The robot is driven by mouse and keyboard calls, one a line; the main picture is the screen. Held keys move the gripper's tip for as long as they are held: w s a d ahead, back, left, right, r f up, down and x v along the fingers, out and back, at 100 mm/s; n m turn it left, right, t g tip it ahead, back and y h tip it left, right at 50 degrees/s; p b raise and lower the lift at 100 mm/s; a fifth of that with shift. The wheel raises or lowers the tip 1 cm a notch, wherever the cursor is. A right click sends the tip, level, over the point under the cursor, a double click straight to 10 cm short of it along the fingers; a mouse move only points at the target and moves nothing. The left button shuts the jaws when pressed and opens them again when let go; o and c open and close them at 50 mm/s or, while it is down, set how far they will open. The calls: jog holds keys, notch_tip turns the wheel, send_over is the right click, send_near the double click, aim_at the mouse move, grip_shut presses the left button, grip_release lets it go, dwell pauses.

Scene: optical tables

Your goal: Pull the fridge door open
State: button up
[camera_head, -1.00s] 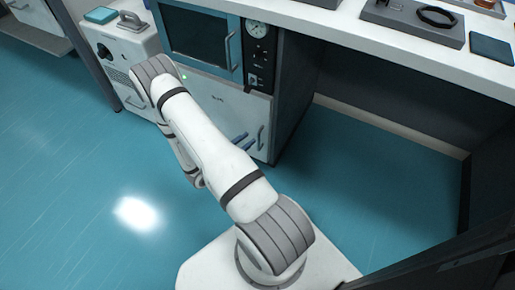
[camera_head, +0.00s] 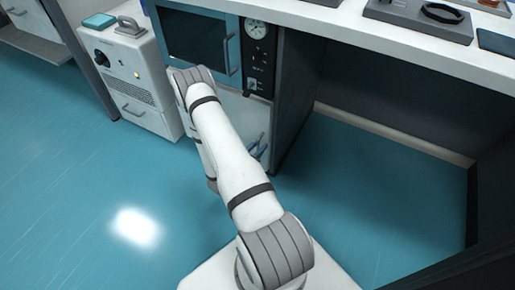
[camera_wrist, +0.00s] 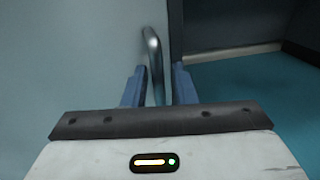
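The white fridge door (camera_head: 232,104) is in the lower cabinet, below the teal-framed oven-like unit, and looks shut. My arm hides much of it in the head view. The door also fills the left of the wrist view (camera_wrist: 75,55). Its upright metal handle (camera_wrist: 154,62) stands between the two blue fingers of my gripper (camera_wrist: 159,70). The fingers are apart, with a gap on the handle's right side; the left finger is close to it. In the head view my gripper (camera_head: 258,150) is at the handle, partly behind my arm.
The teal-framed unit (camera_head: 195,36) with its own handle and a gauge is above the door. A white drawer cabinet (camera_head: 135,80) stands to the left. A dark side panel (camera_head: 297,95) borders the door on the right. Blue floor (camera_head: 90,190) in front is clear.

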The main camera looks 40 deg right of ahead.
jog(key=shift+c, duration=0.3)
grip_shut()
